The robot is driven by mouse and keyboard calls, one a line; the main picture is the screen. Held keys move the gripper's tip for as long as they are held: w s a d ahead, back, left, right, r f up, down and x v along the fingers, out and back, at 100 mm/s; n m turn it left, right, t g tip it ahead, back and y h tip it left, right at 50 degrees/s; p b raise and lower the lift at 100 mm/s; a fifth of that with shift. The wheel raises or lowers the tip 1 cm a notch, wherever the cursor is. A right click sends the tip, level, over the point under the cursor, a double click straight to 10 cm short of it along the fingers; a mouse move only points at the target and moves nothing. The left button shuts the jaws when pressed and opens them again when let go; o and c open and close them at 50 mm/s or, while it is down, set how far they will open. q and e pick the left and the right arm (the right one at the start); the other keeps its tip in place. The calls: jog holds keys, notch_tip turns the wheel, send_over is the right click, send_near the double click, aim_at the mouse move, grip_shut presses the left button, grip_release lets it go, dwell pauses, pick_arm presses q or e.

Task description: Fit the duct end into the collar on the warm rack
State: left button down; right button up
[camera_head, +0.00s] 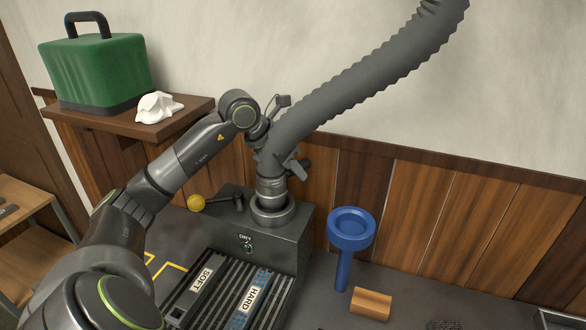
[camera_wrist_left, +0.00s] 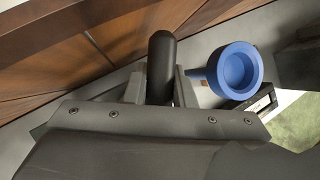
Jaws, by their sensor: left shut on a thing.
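The grey corrugated duct (camera_head: 365,85) hangs in from the upper right. Its smooth metal end (camera_head: 271,186) points down, roughly upright, at the round collar (camera_head: 273,211) on top of the dark rack box (camera_head: 255,240). The end's lower edge meets the collar's opening; I cannot tell how deep it sits. My left gripper (camera_head: 294,166) is at the duct end's upper part, shut on its dark handle, and partly hidden behind the duct. The black rounded handle (camera_wrist_left: 162,62) stands between the fingers in the left wrist view. My right gripper is not in view.
A blue funnel stand (camera_head: 351,232) and a wooden block (camera_head: 371,303) are right of the box. A yellow-knobbed lever (camera_head: 197,202) is at its left. Ribbed trays marked SOFT (camera_head: 201,281) and HARD (camera_head: 251,298) lie in front. A shelf (camera_head: 140,122) holds a green case (camera_head: 98,72).

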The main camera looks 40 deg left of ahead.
pick_arm(q)
jog(key=shift+f+b, duration=1.3)
jog(key=shift+f, duration=0.15)
jog(key=c, duration=1.1)
grip_release()
jog(key=shift+r, duration=0.1)
jog(key=shift+c, duration=0.2)
jog(key=b+v, duration=0.4)
jog(key=v, duration=1.3)
jog(key=shift+r, duration=0.25)
jog(key=shift+a, duration=0.1)
